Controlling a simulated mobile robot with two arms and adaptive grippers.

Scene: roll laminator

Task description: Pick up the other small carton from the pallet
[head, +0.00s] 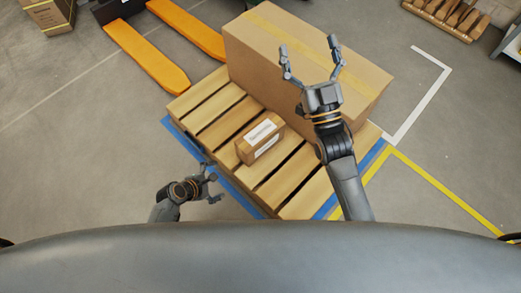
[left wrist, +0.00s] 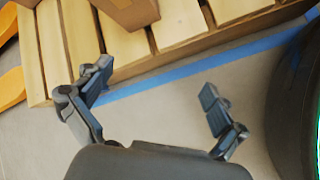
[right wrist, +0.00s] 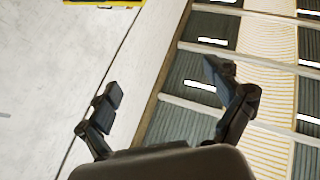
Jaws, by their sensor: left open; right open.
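A small brown carton (head: 260,140) with white labels lies on the wooden pallet (head: 212,108), near its front left part. Its lower part also shows at the top of the left wrist view (left wrist: 128,10). My left gripper (head: 213,181) is open and empty, just off the pallet's near left edge, short of the small carton and apart from it. In the left wrist view its spread fingers (left wrist: 155,84) have only floor and blue tape between them. My right gripper (head: 309,50) is open and empty, raised in front of the large carton in the head view.
A large taped carton (head: 270,62) fills the pallet's back right. Orange forks (head: 150,58) lie at the back left. Blue tape (head: 238,193) borders the pallet; yellow (head: 440,190) and white (head: 425,95) lines mark the floor at right. Another carton (head: 48,14) stands far left.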

